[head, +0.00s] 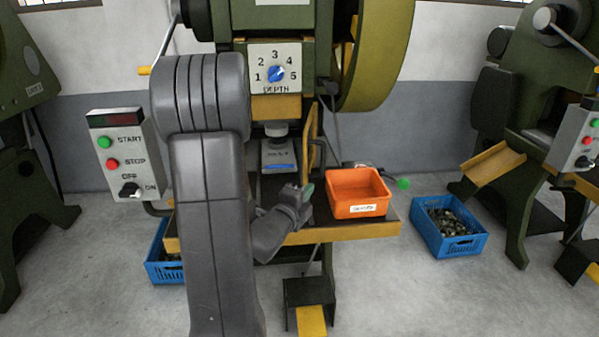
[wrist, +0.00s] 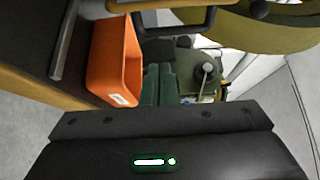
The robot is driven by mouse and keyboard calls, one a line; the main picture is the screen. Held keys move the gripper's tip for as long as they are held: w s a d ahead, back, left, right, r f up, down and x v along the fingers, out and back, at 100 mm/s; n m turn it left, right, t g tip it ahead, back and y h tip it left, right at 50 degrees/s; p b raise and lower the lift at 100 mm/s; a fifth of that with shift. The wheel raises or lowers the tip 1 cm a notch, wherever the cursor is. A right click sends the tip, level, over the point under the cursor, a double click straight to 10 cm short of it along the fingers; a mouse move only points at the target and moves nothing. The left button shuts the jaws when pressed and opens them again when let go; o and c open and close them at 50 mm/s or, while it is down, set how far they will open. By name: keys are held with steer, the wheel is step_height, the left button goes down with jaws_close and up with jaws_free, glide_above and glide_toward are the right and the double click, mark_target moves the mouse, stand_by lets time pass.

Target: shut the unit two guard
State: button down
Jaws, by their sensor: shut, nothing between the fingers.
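The guard (head: 311,128) is a yellow-edged panel on the middle green press. It stands swung outward at the right side of the die opening, seen nearly edge-on, so the opening is uncovered. Its dark handle (head: 318,156) is on its right side. In the wrist view, a dark bar handle (wrist: 172,31) crosses the top, below a yellow edge. My gripper (head: 306,194) is shut and empty, below the handle and left of the orange bin. Its green fingers (wrist: 159,84) also show in the wrist view, apart from the handle. I cannot read a unit number on this press.
An orange bin (head: 357,207) stands on the yellow-edged table (head: 345,228), close right of my gripper. A control box (head: 122,157) is at left. Blue crates (head: 449,246) stand on the floor. My arm hides part of the press's left side.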

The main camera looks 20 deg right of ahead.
steer(key=p+x, duration=0.1)
steer(key=x, duration=0.9)
steer(key=shift+w+a+r+p, duration=0.1)
steer(key=shift+w+a, duration=0.15)
steer(key=shift+a, duration=0.35)
steer(key=shift+w+a+r+p, duration=0.15)
steer(key=shift+w+a, duration=0.15)
steer(key=shift+a, duration=0.3)
steer(key=shift+w+a+f+p, duration=0.1)
steer(key=shift+w+a, duration=0.15)
steer(key=shift+a, duration=0.35)
steer(key=shift+w+a+r, duration=0.1)
